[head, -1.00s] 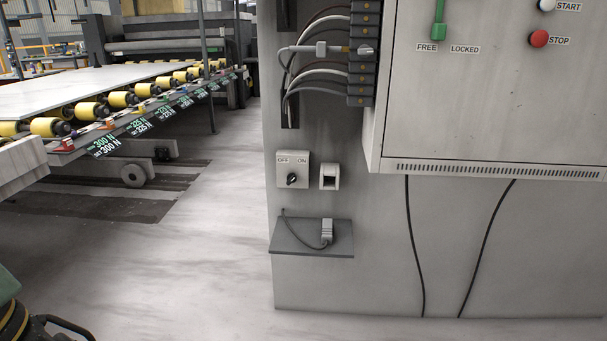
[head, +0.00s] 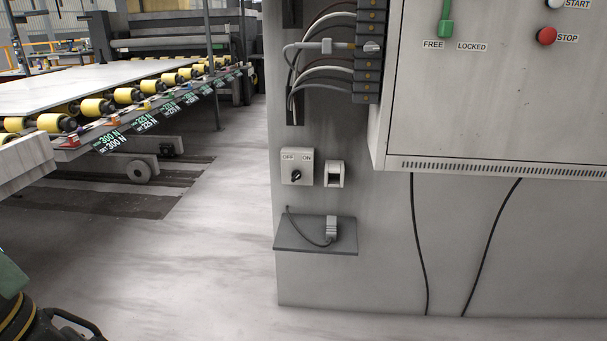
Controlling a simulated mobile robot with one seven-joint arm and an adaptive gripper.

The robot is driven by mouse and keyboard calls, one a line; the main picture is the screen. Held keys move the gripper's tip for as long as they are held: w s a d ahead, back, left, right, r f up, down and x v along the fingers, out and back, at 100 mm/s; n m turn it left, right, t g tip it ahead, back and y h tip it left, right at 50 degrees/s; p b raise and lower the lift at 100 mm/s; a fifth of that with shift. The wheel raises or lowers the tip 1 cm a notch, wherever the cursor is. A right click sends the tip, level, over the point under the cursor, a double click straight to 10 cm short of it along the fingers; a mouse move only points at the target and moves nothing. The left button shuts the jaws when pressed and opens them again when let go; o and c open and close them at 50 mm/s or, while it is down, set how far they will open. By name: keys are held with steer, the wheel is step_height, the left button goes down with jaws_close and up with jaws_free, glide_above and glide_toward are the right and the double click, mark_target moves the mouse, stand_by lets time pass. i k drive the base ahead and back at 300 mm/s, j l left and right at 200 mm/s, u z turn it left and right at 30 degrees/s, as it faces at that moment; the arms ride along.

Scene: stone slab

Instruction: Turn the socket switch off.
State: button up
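The socket switch (head: 297,166) is a pale box on the side of the grey cabinet, in the middle of the head view. It has a small black rotary knob (head: 296,176) below the labels OFF, on the left, and ON, on the right. The knob is too small for me to tell which label it points to. A pale socket (head: 334,174) is just right of the switch. A grey plug (head: 331,229) with a cable lies on a small dark shelf (head: 290,238) below them. My gripper is not in view.
A connector strip with cables (head: 368,50) is above the switch. The control box (head: 480,110) juts out at upper right, with two black cables hanging below. A roller conveyor (head: 130,95) is at left. A black, yellow-ringed object (head: 20,320) is at lower left. Floor in front is clear.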

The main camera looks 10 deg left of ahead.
mark_target(296, 175)
steer(key=i+j+u, duration=0.2)
steer(key=u, duration=0.15)
steer(key=i+j+u, duration=0.15)
steer(key=u, duration=0.2)
steer(key=i+u, duration=0.35)
steer(key=k+j, duration=0.05)
